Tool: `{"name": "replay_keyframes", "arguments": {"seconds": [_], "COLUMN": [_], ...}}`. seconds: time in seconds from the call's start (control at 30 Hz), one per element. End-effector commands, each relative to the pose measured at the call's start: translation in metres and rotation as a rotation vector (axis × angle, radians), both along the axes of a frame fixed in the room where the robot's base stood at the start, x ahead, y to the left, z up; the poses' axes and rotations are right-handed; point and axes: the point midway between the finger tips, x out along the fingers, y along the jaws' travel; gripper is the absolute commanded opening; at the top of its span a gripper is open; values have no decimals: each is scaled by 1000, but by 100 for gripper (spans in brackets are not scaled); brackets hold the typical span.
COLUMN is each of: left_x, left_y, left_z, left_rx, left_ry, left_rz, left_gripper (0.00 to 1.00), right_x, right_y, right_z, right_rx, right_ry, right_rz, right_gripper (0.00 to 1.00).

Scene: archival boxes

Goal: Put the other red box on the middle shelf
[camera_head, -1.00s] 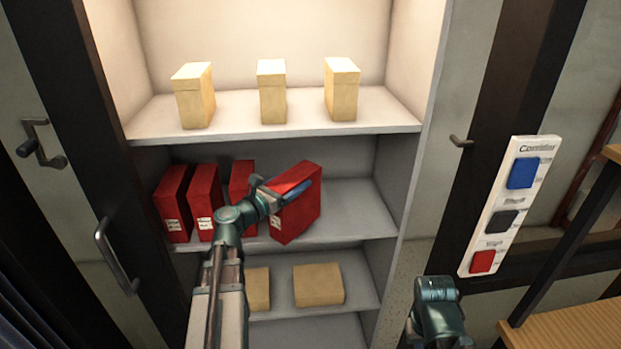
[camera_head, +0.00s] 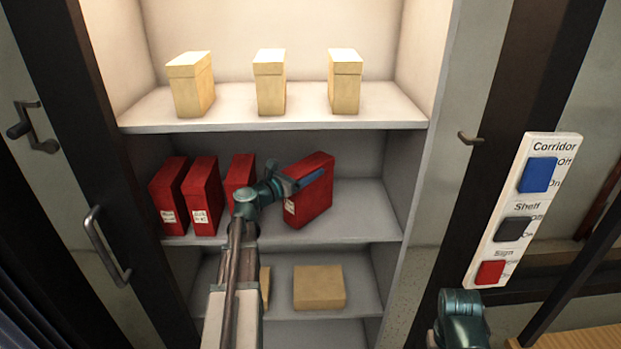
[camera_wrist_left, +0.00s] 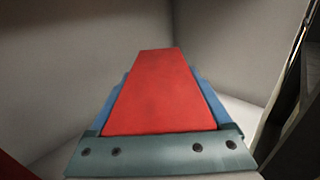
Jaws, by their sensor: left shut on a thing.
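My left gripper (camera_head: 303,183) is shut on a red box (camera_head: 317,204) and holds it within the middle shelf bay (camera_head: 362,212), right of three other red boxes. The held box stands nearly upright, turned at an angle; I cannot tell whether its base touches the shelf. In the left wrist view the held box (camera_wrist_left: 160,95) lies between the blue fingers. The other red boxes (camera_head: 168,197), (camera_head: 203,196) and (camera_head: 239,178) stand in a row at the left, with white labels; my arm partly covers the third. Of my right arm only a teal link shows; its fingers are out of view.
Three cream boxes (camera_head: 270,85) stand on the top shelf (camera_head: 300,119). Tan boxes (camera_head: 320,287) lie on the bottom shelf, one partly hidden by my arm. The middle shelf is clear right of the held box. A switch panel (camera_head: 518,225) is at the right.

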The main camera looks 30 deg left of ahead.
Motion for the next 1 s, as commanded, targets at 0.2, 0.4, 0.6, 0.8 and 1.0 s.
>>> {"name": "replay_keyframes", "arguments": {"seconds": [0.2,0.4,0.6,0.8,1.0], "left_x": [-2,-2,-2,-2,-21], "left_y": [3,2,2,2,6], "left_z": [-6,-9,-9,-8,-6], "left_rx": [-1,-1,0,0,0], "left_ry": [-1,-1,0,0,0], "left_rz": [1,1,1,1,3], "left_gripper": [0,0,100,100,100], "right_x": [0,0,0,0,0], "right_y": [0,0,0,0,0], "right_z": [-6,-9,-9,-8,-6], "right_rx": [0,0,0,0,0], "right_ry": [0,0,0,0,0], "right_rz": [0,0,0,0,0], "right_gripper": [0,0,0,0,0]}}
